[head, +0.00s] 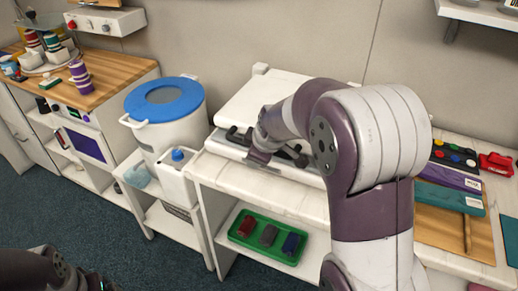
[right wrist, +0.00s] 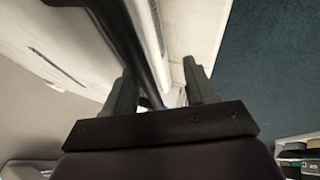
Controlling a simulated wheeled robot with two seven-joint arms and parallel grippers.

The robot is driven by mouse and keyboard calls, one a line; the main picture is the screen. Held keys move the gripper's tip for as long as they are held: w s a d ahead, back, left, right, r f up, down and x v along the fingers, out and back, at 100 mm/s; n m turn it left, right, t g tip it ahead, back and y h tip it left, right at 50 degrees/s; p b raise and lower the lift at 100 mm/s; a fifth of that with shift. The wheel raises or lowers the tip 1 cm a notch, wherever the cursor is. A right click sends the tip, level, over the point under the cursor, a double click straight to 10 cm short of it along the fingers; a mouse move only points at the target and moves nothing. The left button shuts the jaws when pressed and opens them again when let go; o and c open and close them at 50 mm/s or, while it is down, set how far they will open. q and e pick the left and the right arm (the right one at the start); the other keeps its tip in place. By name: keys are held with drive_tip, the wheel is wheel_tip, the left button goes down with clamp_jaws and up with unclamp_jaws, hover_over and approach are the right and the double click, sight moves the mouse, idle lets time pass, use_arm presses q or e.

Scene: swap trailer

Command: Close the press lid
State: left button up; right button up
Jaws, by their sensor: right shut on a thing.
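The white press stands on the white counter, with its flat lid (head: 262,98) seen behind a dark handle bar (head: 238,136) at its front. My right gripper (head: 262,157) is at the front of the press, shut on the handle bar. In the right wrist view the black bar (right wrist: 128,45) runs down between the fingers of my right gripper (right wrist: 160,90). My right arm hides the right part of the press, and I cannot tell the lid's exact angle. Part of my dark left arm shows at the bottom left; its fingers cannot be made out.
A white bucket with a blue lid (head: 165,97) and a white jug (head: 177,178) stand left of the press. A green tray (head: 243,243) with several small blocks sits on the shelf below. Paint and coloured boards (head: 448,196) lie to the right.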

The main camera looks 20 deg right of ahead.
drive_tip(key=shift+s+f, duration=0.15)
drive_tip(key=v, duration=1.2)
drive_tip(key=shift+r+p, duration=0.4)
drive_tip(key=shift+r, duration=0.05)
